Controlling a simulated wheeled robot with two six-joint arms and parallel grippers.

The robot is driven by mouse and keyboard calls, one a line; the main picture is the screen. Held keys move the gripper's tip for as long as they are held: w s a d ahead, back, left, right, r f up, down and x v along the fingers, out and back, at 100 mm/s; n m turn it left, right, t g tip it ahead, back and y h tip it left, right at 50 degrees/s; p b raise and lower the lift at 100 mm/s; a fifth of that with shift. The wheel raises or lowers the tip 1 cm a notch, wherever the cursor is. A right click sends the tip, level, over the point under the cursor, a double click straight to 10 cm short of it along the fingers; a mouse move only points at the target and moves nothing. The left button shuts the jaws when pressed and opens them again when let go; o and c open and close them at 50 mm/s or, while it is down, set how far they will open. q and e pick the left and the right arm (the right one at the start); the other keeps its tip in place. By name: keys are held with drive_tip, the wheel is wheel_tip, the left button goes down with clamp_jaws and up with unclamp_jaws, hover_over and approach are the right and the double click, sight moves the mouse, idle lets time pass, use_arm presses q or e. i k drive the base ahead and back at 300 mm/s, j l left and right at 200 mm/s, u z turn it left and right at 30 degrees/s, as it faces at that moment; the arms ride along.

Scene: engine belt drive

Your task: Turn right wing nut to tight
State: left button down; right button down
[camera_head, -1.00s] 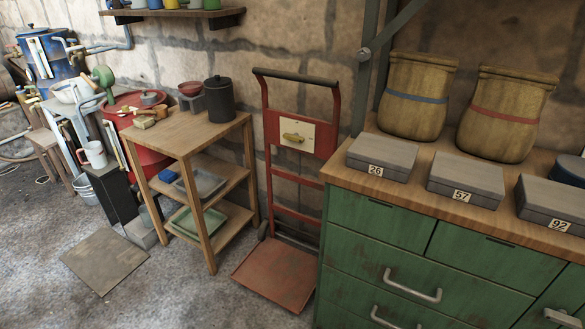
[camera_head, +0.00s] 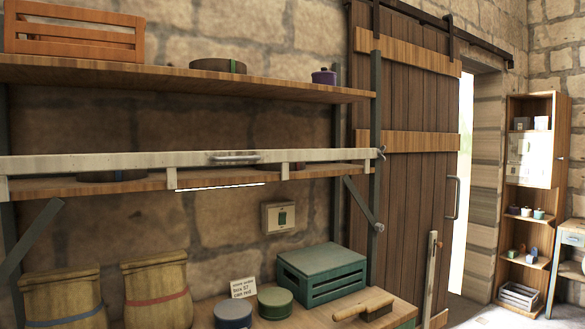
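A small grey piece shaped like a wing nut (camera_head: 381,153) sits at the right end of a pale rail (camera_head: 120,160), beside the metal shelf post. It is too small to tell whether it is tight or loose. Lower on the same post, at the foot of a diagonal brace (camera_head: 358,203), is a small round grey knob (camera_head: 379,227). Neither of my grippers is in view.
Below the shelf, a wooden worktop (camera_head: 400,309) holds a green crate (camera_head: 322,273), two round tins (camera_head: 275,302), a wooden-handled brush (camera_head: 364,305) and tan sacks (camera_head: 155,290). A sliding plank door (camera_head: 410,120) stands right of the post, beside a bright doorway. Floor shows at far right.

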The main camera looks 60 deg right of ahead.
sight(380, 151)
drive_tip(key=z, duration=2.55)
drive_tip(key=i+l, duration=0.4)
